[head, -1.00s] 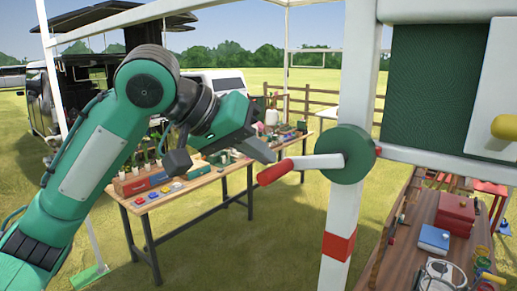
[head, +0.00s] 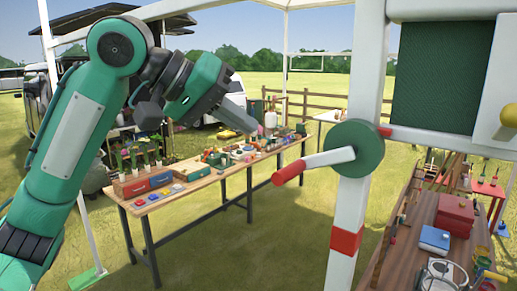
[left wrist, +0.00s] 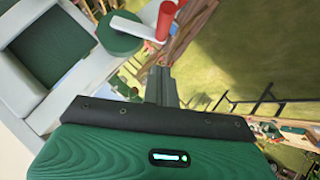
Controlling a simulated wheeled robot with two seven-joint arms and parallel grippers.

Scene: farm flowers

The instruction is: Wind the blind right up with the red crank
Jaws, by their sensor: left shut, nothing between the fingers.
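The red crank handle (head: 288,173) points left and slightly down on a white arm from the green disc (head: 356,148) on the white post. The dark green blind (head: 437,78) hangs right of the post, with a white bar (head: 440,143) along its lower edge. My left gripper (head: 240,117) is shut and empty, up and left of the handle and apart from it. In the left wrist view its closed fingers (left wrist: 160,86) lie below the red handle (left wrist: 166,20), near the green disc (left wrist: 119,36). My right gripper is not in view.
A long table (head: 150,203) with plants and boxes stands behind my left arm. A workbench (head: 398,246) with red and blue boxes is below the blind. A yellow knob (head: 509,115) is at the right edge. Open air surrounds the crank handle's left side.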

